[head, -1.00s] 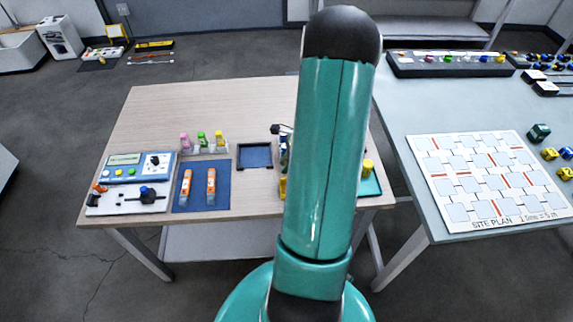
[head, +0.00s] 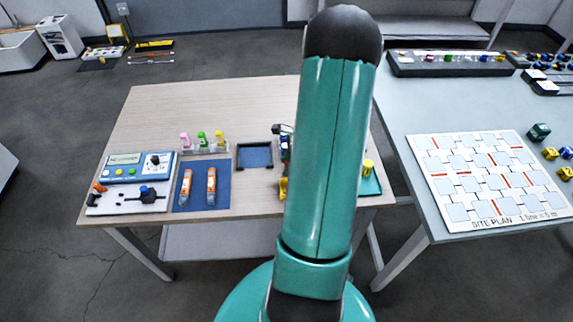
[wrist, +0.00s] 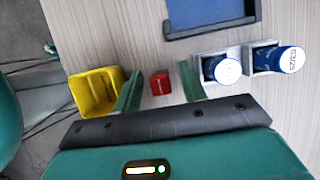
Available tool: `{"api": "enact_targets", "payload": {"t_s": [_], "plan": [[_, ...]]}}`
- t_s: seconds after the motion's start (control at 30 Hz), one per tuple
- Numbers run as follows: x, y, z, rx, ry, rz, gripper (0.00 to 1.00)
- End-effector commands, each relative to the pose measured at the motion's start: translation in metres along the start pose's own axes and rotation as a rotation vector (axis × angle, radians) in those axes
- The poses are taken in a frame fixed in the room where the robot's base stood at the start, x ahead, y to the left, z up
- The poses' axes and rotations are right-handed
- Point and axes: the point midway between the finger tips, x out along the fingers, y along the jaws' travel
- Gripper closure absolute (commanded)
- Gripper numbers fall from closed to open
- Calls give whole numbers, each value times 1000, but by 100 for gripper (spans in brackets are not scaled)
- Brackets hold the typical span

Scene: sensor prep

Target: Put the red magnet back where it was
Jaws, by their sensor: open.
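The red magnet (wrist: 160,83) is a small red block on the wooden table in the wrist view. My gripper (wrist: 159,76) is open, with one green finger on each side of the magnet. Gaps show between the magnet and both fingers, and I cannot tell how high the fingertips are above the table. In the head view, my arm hides the magnet and most of my gripper.
A yellow bin (wrist: 95,91) stands just left of the fingers. Two blue cylinders with white tops (wrist: 222,70) (wrist: 290,60) sit in grey holders to the right. A blue tray (wrist: 210,12) lies beyond. The table's left (head: 150,105) is bare at the back.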

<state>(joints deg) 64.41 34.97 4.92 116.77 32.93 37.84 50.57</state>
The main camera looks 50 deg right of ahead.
Motion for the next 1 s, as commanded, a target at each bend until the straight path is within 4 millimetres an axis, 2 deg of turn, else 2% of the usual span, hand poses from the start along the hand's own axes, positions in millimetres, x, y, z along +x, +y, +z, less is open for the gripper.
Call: {"api": "enact_targets", "payload": {"t_s": [0.3, 0.5, 0.63, 0.87, 0.97, 1.0], "plan": [[-66, -1, 0, -1, 1, -4, 58], [-100, -1, 0, -1, 1, -2, 58], [-111, 0, 0, 0, 0, -1, 58], [-113, 0, 1, -4, 0, 1, 58], [-118, 1, 16, -62, 10, 1, 58], [-120, 3, 28, -111, 19, 1, 58]]}}
